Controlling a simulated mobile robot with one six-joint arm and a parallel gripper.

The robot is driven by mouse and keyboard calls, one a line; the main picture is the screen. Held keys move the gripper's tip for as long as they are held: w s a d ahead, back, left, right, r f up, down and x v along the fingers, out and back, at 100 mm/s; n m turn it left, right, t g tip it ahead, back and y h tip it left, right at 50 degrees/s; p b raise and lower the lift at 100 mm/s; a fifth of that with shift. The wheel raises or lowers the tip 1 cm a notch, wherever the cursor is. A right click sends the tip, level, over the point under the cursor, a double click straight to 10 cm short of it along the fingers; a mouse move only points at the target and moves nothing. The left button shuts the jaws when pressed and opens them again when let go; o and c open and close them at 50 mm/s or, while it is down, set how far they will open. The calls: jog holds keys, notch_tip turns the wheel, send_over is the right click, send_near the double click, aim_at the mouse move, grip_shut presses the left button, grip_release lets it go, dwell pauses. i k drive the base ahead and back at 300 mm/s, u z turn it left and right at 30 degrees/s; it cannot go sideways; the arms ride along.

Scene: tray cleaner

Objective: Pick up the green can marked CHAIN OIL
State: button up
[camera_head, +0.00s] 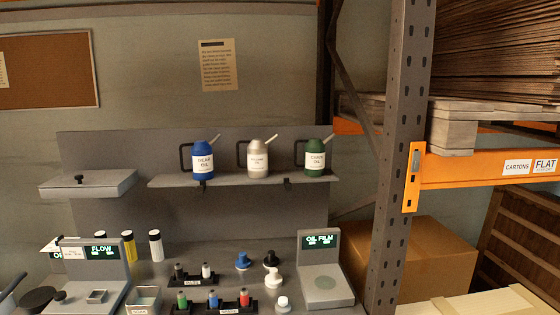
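A green can (315,158) stands upright at the right end of the grey shelf (230,181). It has a white label whose small print looks like CHAIN OIL, a dark handle on its left and a pale spout pointing up to the right. A silver can (257,160) and a blue can (203,160), which seems to read GEAR OIL, stand to its left on the same shelf, apart from it. My gripper is not in view.
An upright rack post (388,160) and orange beam (480,166) stand right of the shelf. Below are an OIL FILM device (322,270), a FLOW device (100,270), small bottles and knobs on the bench.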

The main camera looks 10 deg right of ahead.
aim_at(314, 148)
jog(key=i, duration=1.15)
jog(key=z, duration=0.05)
